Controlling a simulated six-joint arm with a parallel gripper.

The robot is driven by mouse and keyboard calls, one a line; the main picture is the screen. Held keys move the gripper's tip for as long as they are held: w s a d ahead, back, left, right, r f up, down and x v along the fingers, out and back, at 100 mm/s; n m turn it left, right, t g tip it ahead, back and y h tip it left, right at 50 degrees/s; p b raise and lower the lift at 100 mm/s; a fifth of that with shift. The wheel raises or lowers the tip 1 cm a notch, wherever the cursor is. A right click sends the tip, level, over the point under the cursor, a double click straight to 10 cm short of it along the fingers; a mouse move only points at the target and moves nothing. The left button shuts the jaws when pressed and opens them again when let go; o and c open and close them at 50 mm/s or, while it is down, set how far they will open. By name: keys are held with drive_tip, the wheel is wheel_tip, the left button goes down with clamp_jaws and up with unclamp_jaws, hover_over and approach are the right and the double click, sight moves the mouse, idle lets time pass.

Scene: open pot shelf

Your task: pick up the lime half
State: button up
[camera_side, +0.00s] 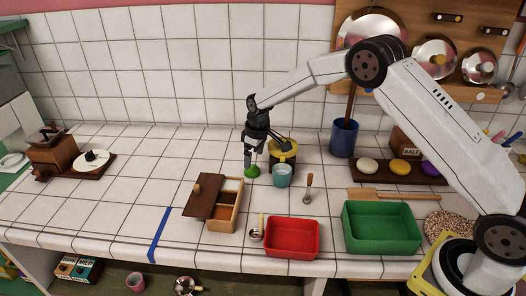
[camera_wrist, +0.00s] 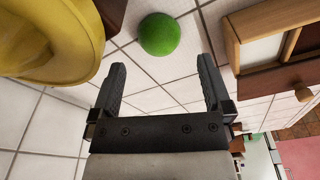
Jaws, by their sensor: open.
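The lime half (camera_side: 252,171) is a small green dome on the tiled counter, left of the light-blue cup. In the wrist view the lime half (camera_wrist: 159,34) lies rounded side up, just beyond the fingertips and roughly centred between their lines. My gripper (camera_side: 248,162) points down close above it in the side view. In the wrist view my gripper (camera_wrist: 159,72) is open, with bare tiles between its fingers and nothing held. In the side view the fingers partly overlap the lime's outline, so the exact gap between them cannot be told.
A yellow pot (camera_side: 284,150) and a light-blue cup (camera_side: 282,176) stand close to the right. A wooden box (camera_side: 225,212) with its lid askew lies in front to the left. A red tray (camera_side: 292,238) and green tray (camera_side: 381,229) are nearer the front right. Free tiles lie to the left.

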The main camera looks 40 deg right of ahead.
sight(253, 166)
drive_tip(key=shift+w+f, duration=0.2)
drive_tip(key=shift+f, duration=1.05)
drive_tip(key=shift+w+f, duration=0.15)
drive_tip(key=shift+f, duration=1.1)
drive_tip(key=c, duration=1.1)
